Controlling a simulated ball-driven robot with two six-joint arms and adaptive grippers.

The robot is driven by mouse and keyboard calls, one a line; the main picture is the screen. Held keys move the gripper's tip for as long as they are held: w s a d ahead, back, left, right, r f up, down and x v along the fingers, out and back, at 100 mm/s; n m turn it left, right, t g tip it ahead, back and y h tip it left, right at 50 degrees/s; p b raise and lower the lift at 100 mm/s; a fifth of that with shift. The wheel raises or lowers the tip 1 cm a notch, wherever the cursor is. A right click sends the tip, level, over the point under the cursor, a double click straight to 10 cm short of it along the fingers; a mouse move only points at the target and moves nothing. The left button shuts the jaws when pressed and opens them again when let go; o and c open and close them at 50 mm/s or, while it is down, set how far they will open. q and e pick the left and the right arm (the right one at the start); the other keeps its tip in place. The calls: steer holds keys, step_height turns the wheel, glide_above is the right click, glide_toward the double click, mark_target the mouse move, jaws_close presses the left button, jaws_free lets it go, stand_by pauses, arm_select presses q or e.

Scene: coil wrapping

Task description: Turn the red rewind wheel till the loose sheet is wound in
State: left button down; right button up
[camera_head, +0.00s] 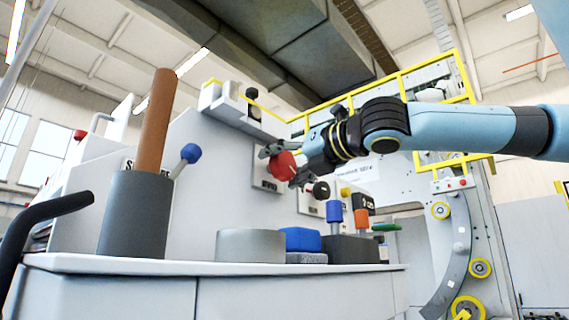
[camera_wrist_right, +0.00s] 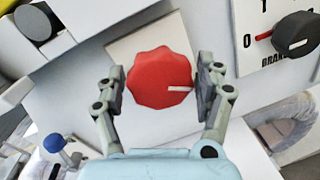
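The red rewind wheel (camera_head: 285,166) is a scalloped knob on the grey machine's sloping panel, and it also shows in the right wrist view (camera_wrist_right: 158,78). A white mark on its face points right in that view. My right gripper (camera_head: 284,166) has one finger on each side of the wheel; its fingers also show in the wrist view (camera_wrist_right: 160,88). They stand open around the wheel with thin gaps, and contact is hard to tell. A grey curved band (camera_head: 455,258) runs past yellow rollers at the right; I cannot tell if it is the loose sheet. My left gripper is out of view.
A black brake knob (camera_wrist_right: 297,36) sits right of the wheel in the wrist view. On the white counter (camera_head: 170,266) stand a grey cup (camera_head: 138,222) with a brown rod, a grey disc (camera_head: 250,246), a blue block (camera_head: 302,240) and a dark tool holder (camera_head: 350,250).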

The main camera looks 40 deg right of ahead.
steer(key=c, duration=0.9)
steer(key=shift+o, duration=0.2)
steer(key=shift+m, duration=0.3)
